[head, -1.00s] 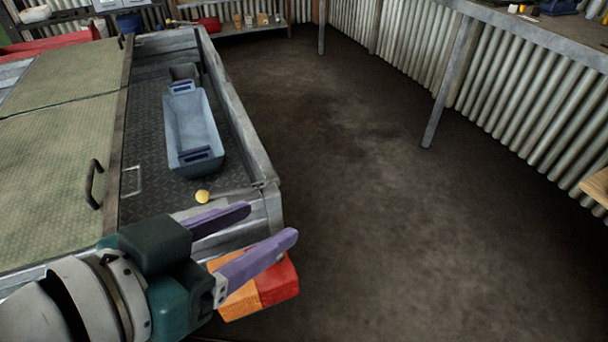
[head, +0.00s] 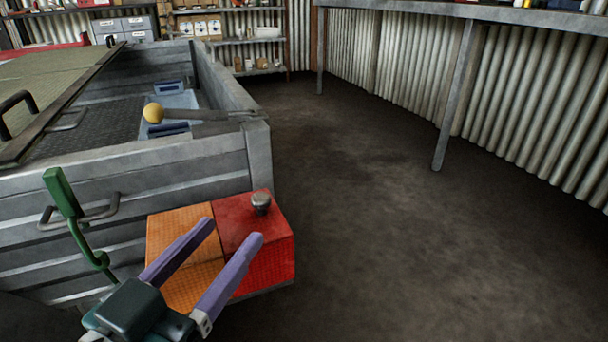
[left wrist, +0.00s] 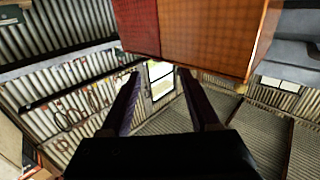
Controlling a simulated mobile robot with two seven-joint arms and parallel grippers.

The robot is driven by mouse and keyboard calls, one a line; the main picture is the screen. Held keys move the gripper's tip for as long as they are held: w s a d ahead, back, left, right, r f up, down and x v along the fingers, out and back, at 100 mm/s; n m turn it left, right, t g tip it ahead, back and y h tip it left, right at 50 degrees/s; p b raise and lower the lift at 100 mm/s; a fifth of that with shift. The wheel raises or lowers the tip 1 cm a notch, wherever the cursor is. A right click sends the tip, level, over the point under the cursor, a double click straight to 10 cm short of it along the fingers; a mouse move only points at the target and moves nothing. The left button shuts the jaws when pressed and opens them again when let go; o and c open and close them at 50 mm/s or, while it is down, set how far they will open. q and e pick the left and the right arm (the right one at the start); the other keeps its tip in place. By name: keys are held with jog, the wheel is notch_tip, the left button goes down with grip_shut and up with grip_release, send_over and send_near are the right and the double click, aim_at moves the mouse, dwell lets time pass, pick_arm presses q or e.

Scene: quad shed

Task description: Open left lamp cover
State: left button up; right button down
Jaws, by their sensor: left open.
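The lamp (head: 270,240) is a box, orange on the left and red on the right, at the near right corner of the grey trailer. A grey knob (head: 261,203) stands on top of its red part. The cover looks closed. My left gripper (head: 236,228) is open and empty, its two purple fingers pointing up across the lamp's near side in the head view. I cannot tell whether they touch it. In the left wrist view the lamp (left wrist: 215,35) fills the top, above and beyond the fingertips (left wrist: 160,75). My right gripper is not in view.
The trailer's grey wall (head: 215,165) rises behind the lamp. A green handle (head: 62,193) stands left of my gripper. The floor (head: 380,220) to the right is clear up to a workbench (head: 460,95).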

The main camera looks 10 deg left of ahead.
aim_at(255, 203)
pick_arm(q)
jog(key=w, duration=0.3)
jog(key=w+d+b, duration=0.1)
jog(key=w, duration=0.1)
jog(key=w+b, duration=0.1)
jog(key=w, duration=0.2)
jog(key=shift+w+d, duration=0.35)
grip_shut()
dwell(1.0)
